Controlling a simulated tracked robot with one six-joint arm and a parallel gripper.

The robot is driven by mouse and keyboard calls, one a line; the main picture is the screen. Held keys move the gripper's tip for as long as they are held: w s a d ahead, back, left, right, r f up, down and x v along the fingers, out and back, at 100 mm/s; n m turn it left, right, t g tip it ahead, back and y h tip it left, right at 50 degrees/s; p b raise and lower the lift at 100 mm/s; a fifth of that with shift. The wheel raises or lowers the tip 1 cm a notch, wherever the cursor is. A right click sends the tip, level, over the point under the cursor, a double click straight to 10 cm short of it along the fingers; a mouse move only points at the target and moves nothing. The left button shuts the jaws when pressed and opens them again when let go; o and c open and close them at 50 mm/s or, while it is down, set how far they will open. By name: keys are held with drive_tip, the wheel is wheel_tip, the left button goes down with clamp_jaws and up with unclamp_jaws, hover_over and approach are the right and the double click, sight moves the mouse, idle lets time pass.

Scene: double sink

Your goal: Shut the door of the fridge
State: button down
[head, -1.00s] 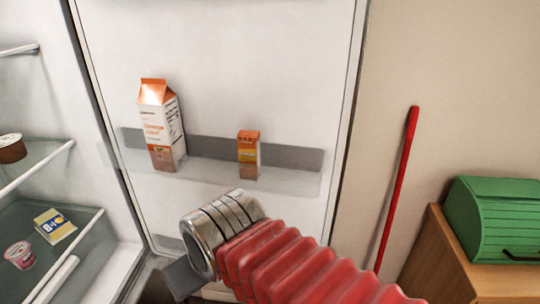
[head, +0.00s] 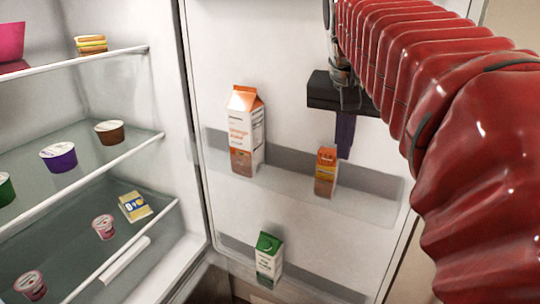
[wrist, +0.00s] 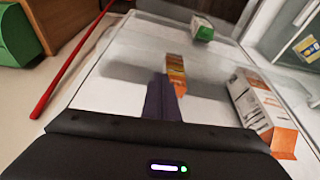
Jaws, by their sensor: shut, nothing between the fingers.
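The fridge door (head: 290,60) stands open, and its inner face with clear bins fills the middle of the head view. An orange and white carton (head: 246,130), a small orange carton (head: 326,172) and a green-topped carton (head: 268,258) stand in its bins. The fridge interior (head: 165,75) is open on the left. My gripper (head: 344,155) is in front of the door's inner face, just above the small orange carton, fingers shut and empty. In the wrist view, the fingers (wrist: 165,85) point toward that carton (wrist: 176,72). I cannot tell whether they touch anything.
Fridge shelves (head: 100,160) hold several cups and a yellow and blue packet (head: 134,206). In the wrist view, a red pole (wrist: 68,75) leans beyond the door's free edge, near a wooden cabinet (wrist: 65,20) and a green box (wrist: 15,35).

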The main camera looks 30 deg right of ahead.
drive_tip(key=d+r, duration=0.1)
drive_tip(key=d+r+m, duration=0.1)
drive_tip(key=shift+s+d, duration=0.15)
drive_tip(key=shift+d, duration=0.25)
approach(353, 168)
wheel_tip(353, 168, down, 5)
drive_tip(key=s+a, duration=0.2)
drive_tip(key=shift+s+f, duration=0.15)
drive_tip(key=shift+f, duration=0.15)
drive_tip(key=shift+s+a+r, duration=0.1)
drive_tip(key=shift+s+a, duration=0.45)
drive_tip(key=shift+a, duration=0.2)
drive_tip(key=shift+s+a, duration=0.55)
drive_tip(key=shift+a, duration=0.2)
drive_tip(key=shift+a, duration=0.2)
